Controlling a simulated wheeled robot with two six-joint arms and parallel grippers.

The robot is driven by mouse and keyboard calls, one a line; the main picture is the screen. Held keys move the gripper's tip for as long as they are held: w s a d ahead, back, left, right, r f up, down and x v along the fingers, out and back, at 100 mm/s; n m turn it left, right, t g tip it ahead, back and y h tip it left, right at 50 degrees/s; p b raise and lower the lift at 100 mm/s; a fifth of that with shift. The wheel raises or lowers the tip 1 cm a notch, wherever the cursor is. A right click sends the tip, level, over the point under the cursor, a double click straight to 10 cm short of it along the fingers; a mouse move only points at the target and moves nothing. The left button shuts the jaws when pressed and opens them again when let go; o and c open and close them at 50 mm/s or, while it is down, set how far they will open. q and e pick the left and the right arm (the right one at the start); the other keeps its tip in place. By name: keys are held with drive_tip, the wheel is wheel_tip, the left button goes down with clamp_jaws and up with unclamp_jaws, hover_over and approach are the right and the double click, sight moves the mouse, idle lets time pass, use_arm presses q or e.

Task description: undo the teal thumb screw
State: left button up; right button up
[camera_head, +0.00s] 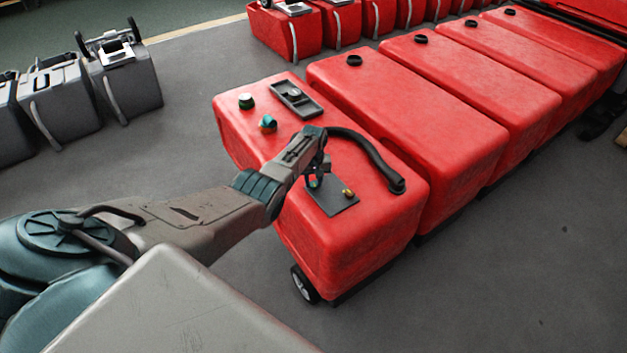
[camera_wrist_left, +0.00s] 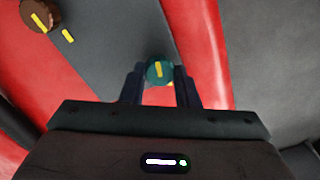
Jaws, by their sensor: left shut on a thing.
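The teal thumb screw (camera_wrist_left: 159,71) sits at the edge of a dark grey plate (camera_wrist_left: 105,45) and bears a yellow mark. My left gripper (camera_wrist_left: 159,84) is shut on it, with one finger on each side. In the head view my left gripper (camera_head: 316,181) reaches down to the same plate (camera_head: 334,206) on the nearest red tank (camera_head: 385,235). The screw shows there only as a small teal patch, mostly hidden by the fingers. A brass-brown thumb screw (camera_head: 348,193) stands on the plate, apart from the gripper; it also shows in the left wrist view (camera_wrist_left: 39,14). My right gripper is out of view.
More red tanks (camera_head: 410,100) stand close behind. Grey tanks (camera_head: 60,105) stand at left. Floor in front is clear.

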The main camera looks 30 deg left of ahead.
sight(314, 183)
use_arm(q)
drive_tip(key=shift+s+d+f, duration=0.15)
drive_tip(key=shift+s+f, duration=0.1)
drive_tip(key=shift+f, duration=0.05)
drive_tip(key=o, duration=0.9)
drive_tip(key=shift+o, duration=0.4)
drive_tip(key=shift+w, duration=0.2)
drive_tip(key=shift+r, duration=0.15)
drive_tip(key=shift+r, duration=0.3)
wheel_tip(314, 183, up, 10)
drive_tip(key=shift+f, duration=0.1)
